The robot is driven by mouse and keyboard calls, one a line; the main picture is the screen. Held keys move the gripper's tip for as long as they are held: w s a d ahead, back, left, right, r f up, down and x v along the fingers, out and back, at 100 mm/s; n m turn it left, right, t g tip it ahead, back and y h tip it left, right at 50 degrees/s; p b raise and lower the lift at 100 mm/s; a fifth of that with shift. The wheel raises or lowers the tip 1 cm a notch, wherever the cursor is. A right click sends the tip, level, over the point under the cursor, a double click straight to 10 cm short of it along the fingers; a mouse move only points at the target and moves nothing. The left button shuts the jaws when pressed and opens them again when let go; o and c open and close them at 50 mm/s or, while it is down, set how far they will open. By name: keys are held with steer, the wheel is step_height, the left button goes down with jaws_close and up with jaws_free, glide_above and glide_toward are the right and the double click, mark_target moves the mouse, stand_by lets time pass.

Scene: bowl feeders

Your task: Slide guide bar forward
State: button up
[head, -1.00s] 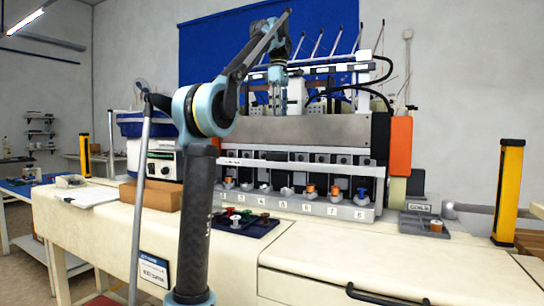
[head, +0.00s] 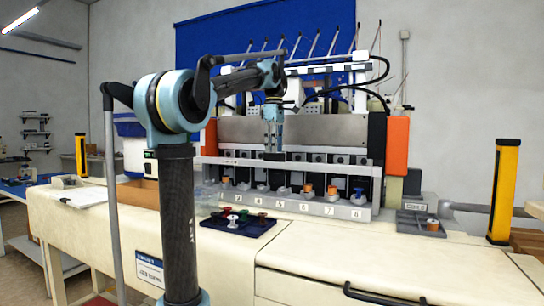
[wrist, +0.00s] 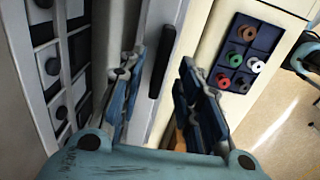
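The guide bar (head: 330,167) is a long pale bar running across the front of the machine, above a row of numbered stations. A black handle (head: 274,156) sits on it near the middle; it shows upright in the wrist view (wrist: 161,65). My gripper (head: 273,146) is just above the handle in the head view, pointing down. In the wrist view my gripper (wrist: 160,75) is open and empty, with its blue-grey fingers on either side of the handle. I cannot tell if they touch it.
Coloured spools sit on the dark station tray (head: 240,224) on the bench and at the numbered stations (head: 300,205). An orange side panel (head: 398,145) and a yellow post (head: 505,190) stand to the right. The bench front right (head: 350,260) is clear.

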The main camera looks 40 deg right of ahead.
mark_target(276, 163)
steer(key=shift+f, duration=1.55)
jaws_close()
